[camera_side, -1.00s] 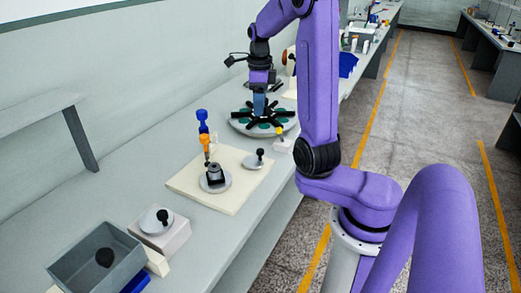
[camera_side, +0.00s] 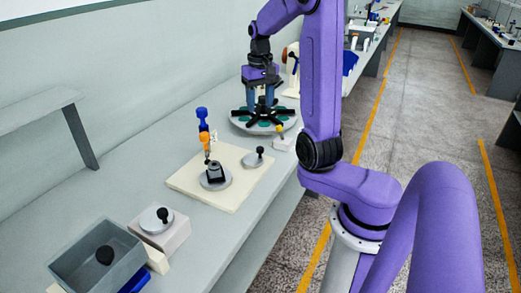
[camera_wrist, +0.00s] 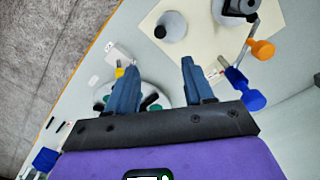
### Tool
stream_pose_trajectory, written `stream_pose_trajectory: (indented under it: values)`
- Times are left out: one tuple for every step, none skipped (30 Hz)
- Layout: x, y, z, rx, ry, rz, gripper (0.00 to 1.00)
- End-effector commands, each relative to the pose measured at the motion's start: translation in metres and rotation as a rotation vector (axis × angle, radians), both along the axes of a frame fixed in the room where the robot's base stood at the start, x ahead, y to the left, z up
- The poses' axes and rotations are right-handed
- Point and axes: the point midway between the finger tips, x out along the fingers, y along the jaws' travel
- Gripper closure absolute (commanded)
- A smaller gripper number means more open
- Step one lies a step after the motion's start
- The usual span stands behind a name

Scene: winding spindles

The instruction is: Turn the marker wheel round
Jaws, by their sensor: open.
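The marker wheel (camera_side: 240,126) is a round grey disc with black spokes and teal spots between them, lying flat on the bench. My gripper (camera_side: 260,106) is above its middle, pointing down, with its two blue fingers apart. In the side view the fingers hide part of the hub and spokes, and I cannot tell whether they touch the wheel. In the wrist view my gripper (camera_wrist: 158,66) is open with nothing between its fingertips. Part of the wheel (camera_wrist: 153,92) shows behind and between the fingers there, the rest hidden by them.
A small pale block with a yellow knob (camera_side: 281,142) stands close to the wheel's near right edge. A cream board (camera_side: 228,198) carries a black-topped fixture (camera_side: 216,173) and an orange-and-blue handle (camera_side: 204,130). A grey bin (camera_side: 85,240) is at the near left. Bare bench lies left of the wheel.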

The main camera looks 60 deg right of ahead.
Motion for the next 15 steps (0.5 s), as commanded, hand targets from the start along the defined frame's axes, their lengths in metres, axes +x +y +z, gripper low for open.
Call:
stream_pose_trajectory:
  values:
    - [-0.0002, 0.0001, 0.0001, 0.0, 0.0, 0.099, 0.48]
    - [-0.0003, 0.0001, 0.0001, 0.0, 0.0, 0.159, 0.48]
    - [-0.0005, 0.0, 0.0001, 0.0, 0.0, 0.235, 0.48]
    - [-0.0006, 0.0, 0.0, 0.0, 0.0, 0.286, 0.48]
    - [-0.0007, -0.0001, 0.0, 0.0, 0.0, 0.335, 0.48]
    - [-0.0008, -0.0002, 0.0, 0.0, 0.0, 0.394, 0.48]
    - [-0.0009, -0.0001, 0.0, 0.0, 0.0, 0.432, 0.48]
    - [-0.0009, 0.0, -0.0001, 0.0, 0.0, 0.466, 0.48]
    - [-0.001, 0.0001, -0.0001, 0.0, 0.0, 0.505, 0.48]
    - [-0.001, 0.0001, -0.0001, 0.0, 0.0, 0.528, 0.48]
    - [-0.001, 0.0002, -0.0002, 0.0, 0.0, 0.547, 0.48]
    - [-0.0011, 0.0002, -0.0004, 0.0, 0.001, 0.566, 0.48]
    - [-0.0011, 0.0003, -0.0009, 0.0, 0.001, 0.575, 0.48]
    - [-0.0011, 0.0003, -0.0018, 0.002, 0.001, 0.582, 0.48]
    - [-0.0012, 0.0003, -0.0038, 0.002, 0.001, 0.587, 0.48]
